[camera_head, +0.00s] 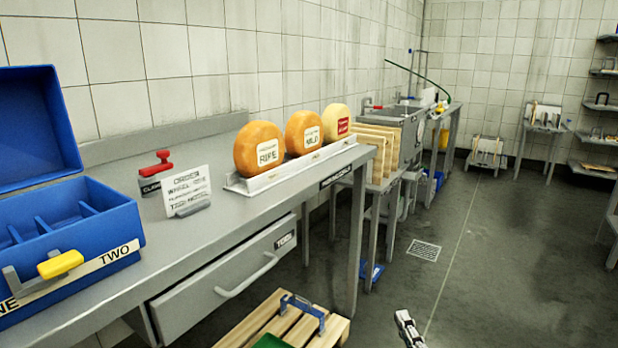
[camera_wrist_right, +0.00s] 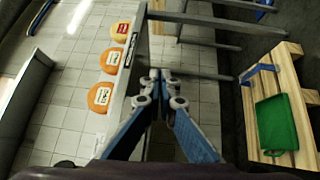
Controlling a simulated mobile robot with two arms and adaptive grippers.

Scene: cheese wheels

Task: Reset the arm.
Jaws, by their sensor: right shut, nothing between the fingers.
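My right gripper (camera_head: 408,328) shows at the bottom of the head view, over the floor to the right of the steel bench. In the right wrist view its fingers (camera_wrist_right: 160,78) are closed together with nothing between them. It is away from the bench and touches nothing that I can see. My left gripper is not in view.
The steel bench (camera_head: 300,176) carries three cheese wheels in a rack (camera_head: 262,184), an order card (camera_head: 187,190) and an open blue box (camera_head: 105,204). A wooden pallet (camera_head: 335,327) with a green tray (camera_wrist_right: 276,122) lies below. Floor to the right is clear.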

